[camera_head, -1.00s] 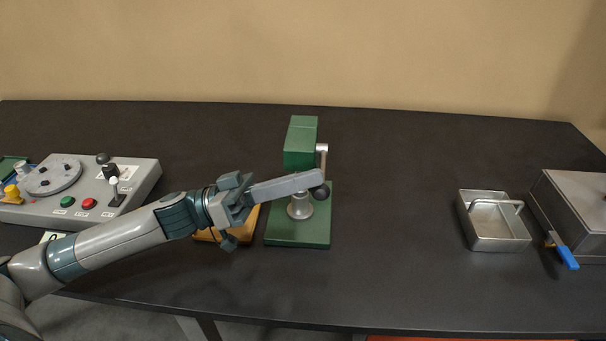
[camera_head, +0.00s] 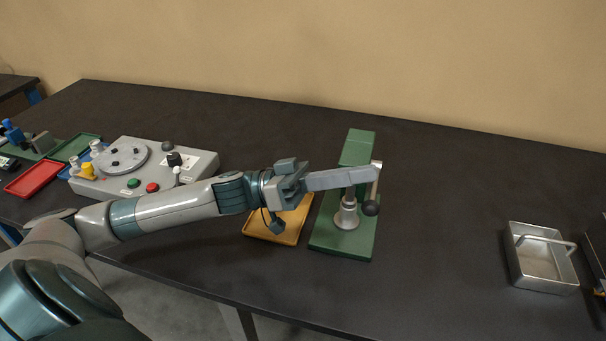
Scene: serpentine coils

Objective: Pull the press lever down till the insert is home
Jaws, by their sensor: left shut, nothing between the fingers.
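The green press (camera_head: 358,147) stands on its green base (camera_head: 336,243) at centre right. Its lever (camera_head: 376,187) is a pale rod hanging down on the right side, ending in a dark ball knob (camera_head: 370,208). A silver cylindrical part (camera_head: 346,217) stands on the base under the head; I cannot make out the insert. My left gripper (camera_head: 374,174) is shut and empty, reaching across in front of the press. Its fingertips are at the lever rod, above the knob; I cannot tell whether they touch. The fingers hide part of the press head. My right gripper is out of view.
A grey control box (camera_head: 200,161) with a dial and buttons stands further left, beside red (camera_head: 36,179) and green trays. A metal bin (camera_head: 545,284) stands right. Table between press and bin is clear.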

